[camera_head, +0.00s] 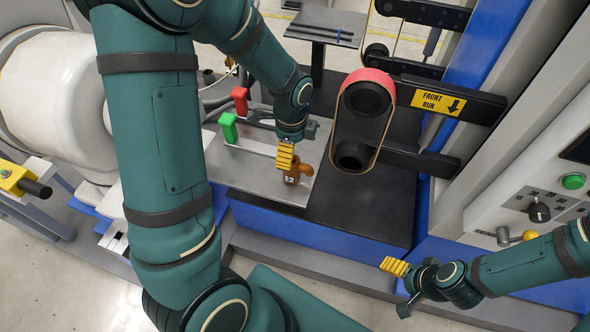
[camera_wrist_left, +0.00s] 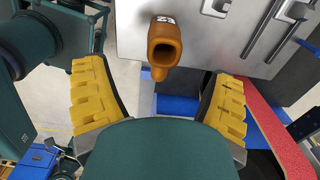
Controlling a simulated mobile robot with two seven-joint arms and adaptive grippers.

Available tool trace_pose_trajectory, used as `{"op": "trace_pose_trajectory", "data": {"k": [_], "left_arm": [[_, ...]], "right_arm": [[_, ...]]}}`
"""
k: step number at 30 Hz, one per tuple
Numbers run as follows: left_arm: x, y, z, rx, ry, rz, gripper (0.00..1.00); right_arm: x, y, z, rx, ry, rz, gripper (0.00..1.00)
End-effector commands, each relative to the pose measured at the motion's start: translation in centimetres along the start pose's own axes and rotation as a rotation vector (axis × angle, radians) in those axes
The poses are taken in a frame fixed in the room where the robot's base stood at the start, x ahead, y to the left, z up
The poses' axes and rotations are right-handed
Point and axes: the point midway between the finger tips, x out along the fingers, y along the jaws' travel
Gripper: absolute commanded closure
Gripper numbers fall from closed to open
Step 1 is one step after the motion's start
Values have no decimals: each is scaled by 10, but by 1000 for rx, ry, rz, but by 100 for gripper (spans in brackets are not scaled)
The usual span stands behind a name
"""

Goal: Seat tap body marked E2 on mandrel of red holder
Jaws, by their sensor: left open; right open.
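The orange-brown tap body marked E2 (camera_head: 292,179) is near the front right corner of the grey metal tray (camera_head: 262,186). In the left wrist view the tap body (camera_wrist_left: 165,50) shows its open round end, with its mark upside down. My left gripper (camera_head: 287,154) is open just over it. Its yellow fingers stand wide to both sides of the tap body, apart from it. The red holder (camera_head: 240,99) is at the tray's far left; its mandrel is not clear to me. My right gripper (camera_head: 398,287) is open and empty at the lower right, far from the tray.
A green holder (camera_head: 228,127) stands in front of the red one. A belt machine with a red belt (camera_head: 369,76) and dark rollers rises right of the tray. A control panel (camera_head: 555,200) is at the right. A white rounded machine (camera_head: 55,90) is at the left.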

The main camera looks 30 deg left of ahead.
Motion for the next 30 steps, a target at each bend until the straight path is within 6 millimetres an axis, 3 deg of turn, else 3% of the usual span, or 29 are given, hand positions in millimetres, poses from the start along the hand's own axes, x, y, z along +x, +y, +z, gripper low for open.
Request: {"op": "trace_pose_trajectory", "data": {"k": [3, 10, 18, 28, 29, 30], "left_arm": [[16, 0, 0, 0, 0, 2, 16], [31, -1, -1, 0, 0, 1, 16], [68, -5, -4, -1, 0, 1, 16], [74, -5, -3, -2, 1, -1, 16], [74, -5, -3, -2, 1, -1, 19], [74, -5, -3, -1, 1, -1, 34]], "right_arm": [[5, 2, 0, 0, 2, 0, 16], [9, 3, -1, -1, 4, 0, 16], [20, 8, -2, -1, 10, 1, 16], [21, 8, -3, -2, 12, 1, 16], [21, 8, -3, -2, 12, 1, 16], [21, 8, -3, -2, 12, 1, 16]]}}
